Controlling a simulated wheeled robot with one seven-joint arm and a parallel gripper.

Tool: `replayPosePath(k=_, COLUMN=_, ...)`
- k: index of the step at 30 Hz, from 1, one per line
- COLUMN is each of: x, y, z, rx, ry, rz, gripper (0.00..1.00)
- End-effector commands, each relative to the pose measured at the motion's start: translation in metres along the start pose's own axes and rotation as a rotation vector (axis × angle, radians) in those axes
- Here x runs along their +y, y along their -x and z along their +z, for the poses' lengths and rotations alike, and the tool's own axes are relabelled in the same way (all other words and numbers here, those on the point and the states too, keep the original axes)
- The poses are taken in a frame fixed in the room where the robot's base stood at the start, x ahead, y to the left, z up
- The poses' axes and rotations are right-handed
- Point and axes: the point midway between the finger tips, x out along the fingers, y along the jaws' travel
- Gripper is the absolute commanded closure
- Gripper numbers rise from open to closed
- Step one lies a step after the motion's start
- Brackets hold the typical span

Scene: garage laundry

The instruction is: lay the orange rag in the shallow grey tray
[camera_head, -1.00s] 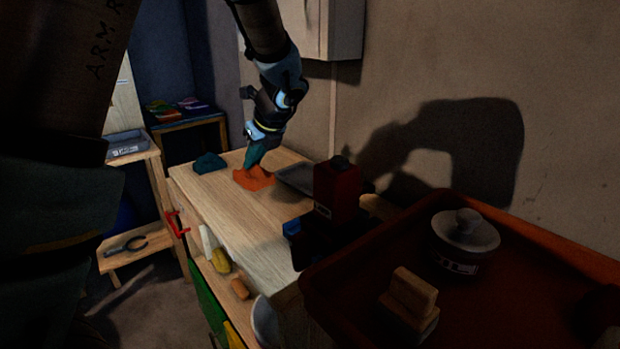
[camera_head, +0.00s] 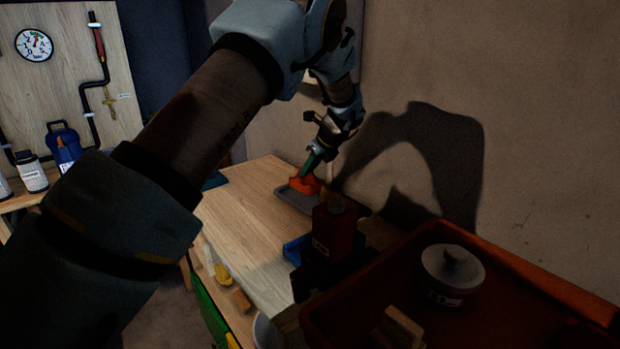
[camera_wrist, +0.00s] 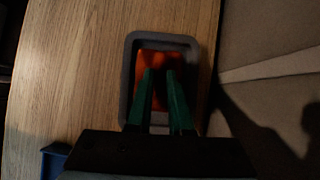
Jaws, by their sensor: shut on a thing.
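The orange rag (camera_head: 305,184) is pinched in my gripper (camera_head: 310,168), whose green fingers point down. The shallow grey tray (camera_head: 290,198) lies on the wooden worktop near the wall. In the wrist view the rag (camera_wrist: 160,60) shows inside the outline of the grey tray (camera_wrist: 128,75), between and beyond the fingertips of my gripper (camera_wrist: 160,76). The rag is over the tray; I cannot tell whether its lower edge touches the tray's floor. The fingers hide part of the rag and the tray's near half.
A dark red container (camera_head: 334,228) and a blue bin (camera_head: 294,250) stand in front of the tray. A teal cloth (camera_head: 214,180) lies at the worktop's far left. The worktop's middle (camera_head: 245,215) is clear.

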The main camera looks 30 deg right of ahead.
Motion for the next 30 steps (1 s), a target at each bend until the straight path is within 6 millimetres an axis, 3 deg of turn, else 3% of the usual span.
replayPosePath(k=9, x=0.001, y=-0.030, z=-0.020, rx=0.000, ry=-0.001, rz=0.002, gripper=1.00)
replayPosePath(k=24, x=-0.004, y=-0.039, z=-0.026, rx=0.000, ry=0.001, rz=-0.001, gripper=1.00)
replayPosePath(k=25, x=-0.004, y=-0.039, z=-0.026, rx=0.000, ry=0.001, rz=-0.001, gripper=0.80)
replayPosePath(k=30, x=-0.004, y=-0.039, z=-0.026, rx=0.000, ry=0.001, rz=-0.001, gripper=0.61)
